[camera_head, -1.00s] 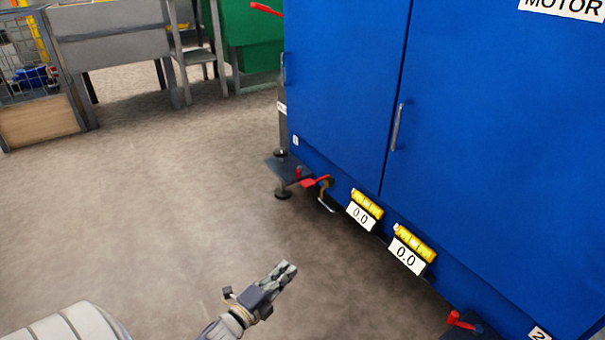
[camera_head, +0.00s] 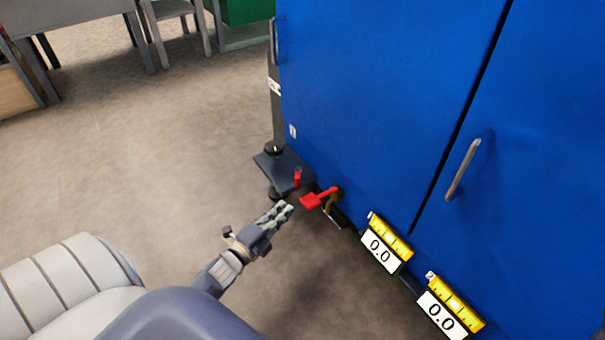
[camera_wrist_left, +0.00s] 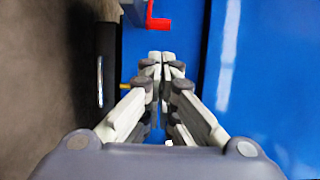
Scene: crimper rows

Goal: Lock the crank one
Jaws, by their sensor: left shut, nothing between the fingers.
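Crank one is low at the near left corner of the blue cabinet, by the plate with the small white label. A red lever (camera_head: 318,198) with a brass-coloured joint sticks out there, and a smaller red piece (camera_head: 297,178) stands at the dark foot plate (camera_head: 280,168). I cannot tell from here which red piece is the lock. My left gripper (camera_head: 287,208) is shut and empty, just left of and below the red lever, apart from it. In the left wrist view, my fingertips (camera_wrist_left: 160,58) are together, with a red part (camera_wrist_left: 157,18) beyond them. My right gripper is not in view.
The blue cabinet (camera_head: 370,90) fills the right side, with a metal door handle (camera_head: 463,168). Two yellow levels with white 0.0 displays (camera_head: 380,250) sit along its lower edge. The floor (camera_head: 170,150) to the left is open. A grey table stands at the back left.

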